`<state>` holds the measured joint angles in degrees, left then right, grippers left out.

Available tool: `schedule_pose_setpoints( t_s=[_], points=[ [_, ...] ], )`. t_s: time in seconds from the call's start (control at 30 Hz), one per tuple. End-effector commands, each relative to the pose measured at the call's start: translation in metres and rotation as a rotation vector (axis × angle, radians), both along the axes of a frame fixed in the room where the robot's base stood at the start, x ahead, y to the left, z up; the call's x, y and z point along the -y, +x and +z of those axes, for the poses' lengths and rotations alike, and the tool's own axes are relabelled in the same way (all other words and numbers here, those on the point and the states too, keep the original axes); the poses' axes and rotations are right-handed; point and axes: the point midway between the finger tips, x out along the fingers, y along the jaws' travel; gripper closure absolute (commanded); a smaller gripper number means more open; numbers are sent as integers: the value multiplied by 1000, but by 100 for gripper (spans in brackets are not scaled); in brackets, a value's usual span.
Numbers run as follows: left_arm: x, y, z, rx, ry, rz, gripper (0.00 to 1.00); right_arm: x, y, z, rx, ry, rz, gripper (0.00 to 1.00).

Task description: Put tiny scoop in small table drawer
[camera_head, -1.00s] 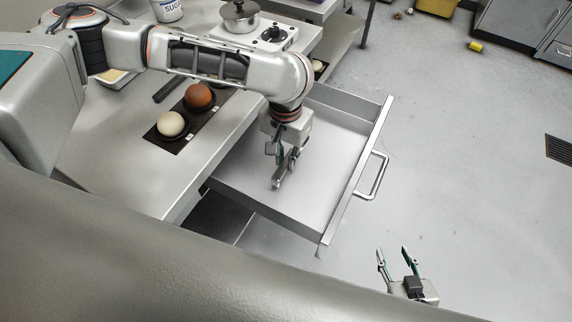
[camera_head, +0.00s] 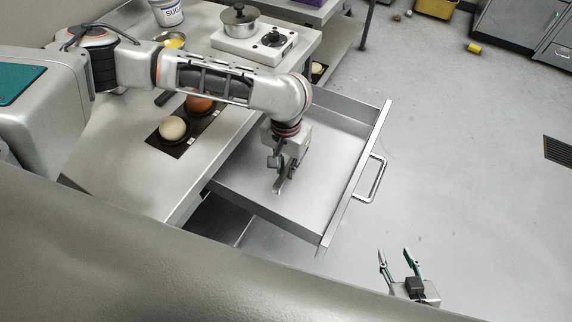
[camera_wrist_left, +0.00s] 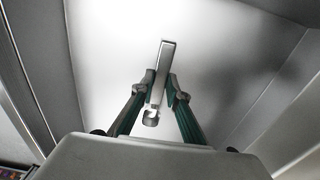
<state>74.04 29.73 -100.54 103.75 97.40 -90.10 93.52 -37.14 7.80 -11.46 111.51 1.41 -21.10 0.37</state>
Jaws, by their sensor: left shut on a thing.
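The tiny scoop (camera_wrist_left: 160,82) is a slim metal piece with a small cup end, seen between the fingers in the left wrist view. My left gripper (camera_head: 280,188) is shut on it, inside the open drawer (camera_head: 327,165) over its bare metal floor. In the head view the scoop is hard to tell apart from the fingertips. From these views I cannot tell whether the scoop touches the drawer floor. The drawer is pulled out from the table (camera_head: 110,165). My right gripper (camera_head: 400,258) is open and empty, in front of the drawer near the bottom of the head view.
On the table are a cream ball (camera_head: 172,128) and a brown ball (camera_head: 199,104) on dark plates, a burner (camera_head: 255,45) with a pot (camera_head: 239,20), a sugar tub (camera_head: 167,12) and a yellow-filled bowl (camera_head: 173,41).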

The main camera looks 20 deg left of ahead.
Motion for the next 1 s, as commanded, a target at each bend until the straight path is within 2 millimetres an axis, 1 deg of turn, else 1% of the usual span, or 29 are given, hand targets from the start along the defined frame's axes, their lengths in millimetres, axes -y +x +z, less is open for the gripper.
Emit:
schedule_pose_setpoints(
  t_s=[0.1,0.37,0.4,0.43,0.47,0.83,1.0],
  points=[
    [0,0,1,-1,0,1,100,2,1,6,0,-2,-5,60],
    [0,0,-1,0,0,2,100,4,0,13,-4,-5,-7,60],
    [0,0,-2,0,0,2,80,4,-1,12,-6,-4,-8,60],
    [0,0,-2,0,0,1,72,4,-1,11,-6,-4,-8,60],
    [0,0,-3,0,0,1,69,4,-1,11,-6,-4,-8,60],
    [0,0,-3,0,0,1,69,4,-2,8,-9,-4,-8,60],
    [0,0,-4,-1,-1,0,69,1,-3,-4,-10,-1,-5,60]
  ],
)
